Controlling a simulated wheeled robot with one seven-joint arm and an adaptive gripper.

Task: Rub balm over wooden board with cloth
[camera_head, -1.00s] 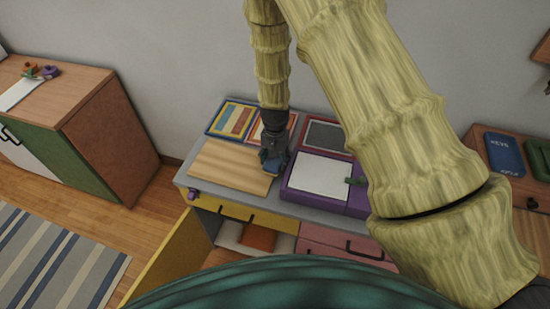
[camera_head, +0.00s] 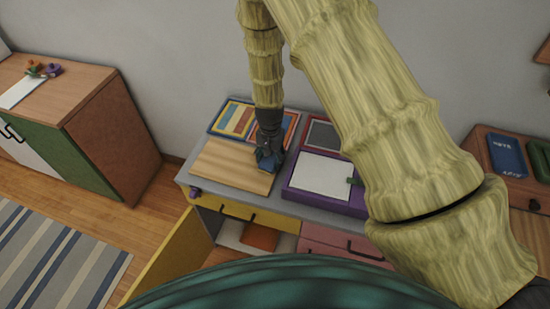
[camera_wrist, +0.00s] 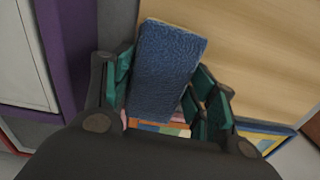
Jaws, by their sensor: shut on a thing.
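The wooden board (camera_head: 222,166) lies flat at the left of the grey desktop, pale with a light grain. My gripper (camera_head: 268,158) is over the board's right edge. In the wrist view, my gripper (camera_wrist: 165,92) is shut on a folded blue cloth (camera_wrist: 165,68), with teal fingers on either side of it. The wooden board (camera_wrist: 255,60) fills the right of that view beside and beneath the cloth. Whether the cloth touches the board I cannot tell. I do not see any balm that I can identify.
A purple tray (camera_head: 290,190) with a white sheet lies right of the board. Framed coloured panels (camera_head: 236,118) lie behind it. A small purple object (camera_head: 195,192) is at the desk's front left. A yellow door (camera_head: 172,255) stands open below.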

